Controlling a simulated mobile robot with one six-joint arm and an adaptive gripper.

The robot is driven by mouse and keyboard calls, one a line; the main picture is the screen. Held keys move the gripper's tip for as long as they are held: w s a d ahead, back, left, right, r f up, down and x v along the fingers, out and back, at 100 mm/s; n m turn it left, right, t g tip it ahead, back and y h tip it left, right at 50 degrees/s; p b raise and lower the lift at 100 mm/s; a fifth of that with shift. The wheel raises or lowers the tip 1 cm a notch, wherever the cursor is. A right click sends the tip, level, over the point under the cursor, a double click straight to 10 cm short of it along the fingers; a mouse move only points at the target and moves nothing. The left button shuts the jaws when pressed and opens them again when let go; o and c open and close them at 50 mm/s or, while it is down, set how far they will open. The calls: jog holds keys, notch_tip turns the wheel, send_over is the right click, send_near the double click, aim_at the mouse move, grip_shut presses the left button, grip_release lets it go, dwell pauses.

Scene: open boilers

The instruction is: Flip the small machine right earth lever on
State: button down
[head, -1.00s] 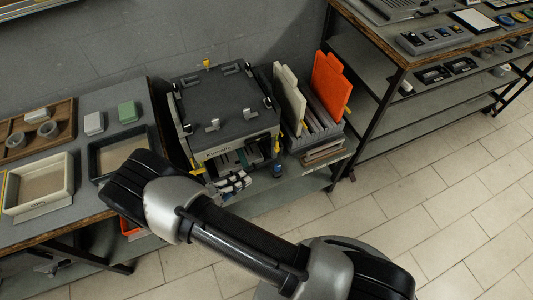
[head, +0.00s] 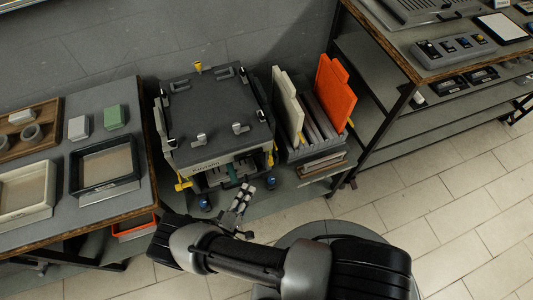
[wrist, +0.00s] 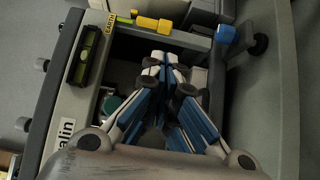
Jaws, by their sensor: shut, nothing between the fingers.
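The small machine (head: 222,115) is a dark grey box on a low bench in the head view, with an open front. The lever also shows as a small yellow piece at the machine's right front in the head view (head: 270,157). My gripper (wrist: 160,63) is shut and empty, just below the lever in the wrist view and apart from it. It shows before the machine's front right in the head view (head: 246,191).
A blue foot (wrist: 225,34) stands close right of the lever in the wrist view. A green level vial (wrist: 84,55) sits on the front panel. An orange board (head: 333,90) and white board (head: 288,105) stand right of the machine. Trays (head: 105,190) lie left.

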aim_at(271, 160)
jog(key=shift+w+d, duration=0.1)
dwell(0.3)
jog(key=b+x, duration=0.1)
jog(key=x, duration=0.9)
jog(key=shift+b, duration=0.35)
